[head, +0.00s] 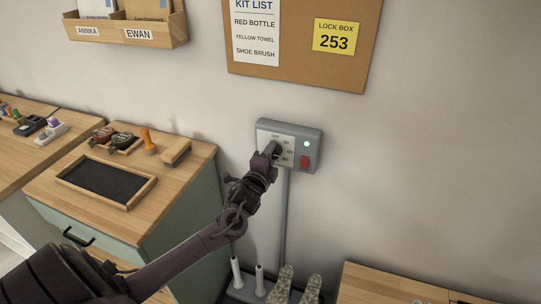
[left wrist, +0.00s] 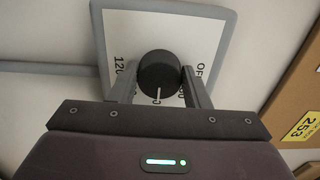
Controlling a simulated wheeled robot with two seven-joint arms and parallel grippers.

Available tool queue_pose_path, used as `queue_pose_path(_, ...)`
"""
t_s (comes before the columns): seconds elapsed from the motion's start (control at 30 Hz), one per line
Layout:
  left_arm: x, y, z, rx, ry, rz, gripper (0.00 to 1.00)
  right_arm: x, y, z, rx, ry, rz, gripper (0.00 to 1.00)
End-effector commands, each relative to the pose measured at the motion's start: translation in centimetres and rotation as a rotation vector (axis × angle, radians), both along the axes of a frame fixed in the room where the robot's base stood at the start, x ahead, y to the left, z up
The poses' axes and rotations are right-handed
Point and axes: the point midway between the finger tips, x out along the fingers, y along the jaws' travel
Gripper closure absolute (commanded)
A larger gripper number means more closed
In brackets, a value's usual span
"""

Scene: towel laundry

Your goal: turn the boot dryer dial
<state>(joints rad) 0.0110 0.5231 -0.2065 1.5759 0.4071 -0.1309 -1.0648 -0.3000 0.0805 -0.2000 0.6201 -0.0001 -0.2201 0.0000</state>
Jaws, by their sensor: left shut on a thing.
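The boot dryer control box (head: 314,148) is on the wall, grey with a white dial plate, a lit green light (head: 307,144) and a red switch (head: 304,162). My left gripper (head: 272,150) reaches the dial plate and is shut on the black round dial (left wrist: 158,74), one finger on each side. The dial's white pointer line shows in the left wrist view. The plate (left wrist: 146,28) there shows "OFF" and "120"; other marks are partly hidden by the fingers. In the head view my gripper covers most of the dial. My right gripper is not in view.
Boot dryer tubes (head: 260,280) and a pair of speckled boots (head: 285,282) stand below the box. A cabinet (head: 190,195) with a black-lined tray (head: 105,182) and brushes is at left. A cork board (head: 300,75) hangs above. The wall right of the box is clear.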

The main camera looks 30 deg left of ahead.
Motion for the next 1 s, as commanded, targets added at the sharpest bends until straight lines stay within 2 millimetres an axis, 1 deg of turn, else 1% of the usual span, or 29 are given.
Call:
queue_pose_path(0.03, 0.0, -0.1, -0.1, 0.0, 0.002, -0.001, 0.54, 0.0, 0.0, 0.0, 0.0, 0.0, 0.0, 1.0)
queue_pose_path(0.17, 0.0, -0.1, -0.1, -0.001, 0.002, -0.001, 0.37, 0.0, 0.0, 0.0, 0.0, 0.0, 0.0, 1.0)
queue_pose_path(0.43, 0.0, 0.0, -0.1, -0.001, 0.001, -0.001, 0.36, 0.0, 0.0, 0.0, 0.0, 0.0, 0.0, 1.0)
queue_pose_path(0.53, -0.5, -0.2, -0.2, 0.0, 0.001, -0.001, 0.36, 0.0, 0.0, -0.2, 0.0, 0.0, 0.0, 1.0)
queue_pose_path(0.67, -2.2, -0.5, -0.3, 0.001, 0.002, -0.002, 0.36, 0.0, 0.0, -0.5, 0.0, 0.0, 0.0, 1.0)
queue_pose_path(0.8, -4.5, -1.1, -0.4, -0.001, 0.004, -0.002, 0.36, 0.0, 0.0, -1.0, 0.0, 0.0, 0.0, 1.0)
queue_pose_path(0.9, -5.9, -1.5, -0.3, -0.001, 0.003, -0.003, 0.36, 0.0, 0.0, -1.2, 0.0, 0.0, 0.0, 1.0)
queue_pose_path(1.0, -6.9, -1.7, -0.3, 0.0, 0.002, -0.002, 0.36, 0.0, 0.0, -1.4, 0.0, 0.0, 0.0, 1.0)
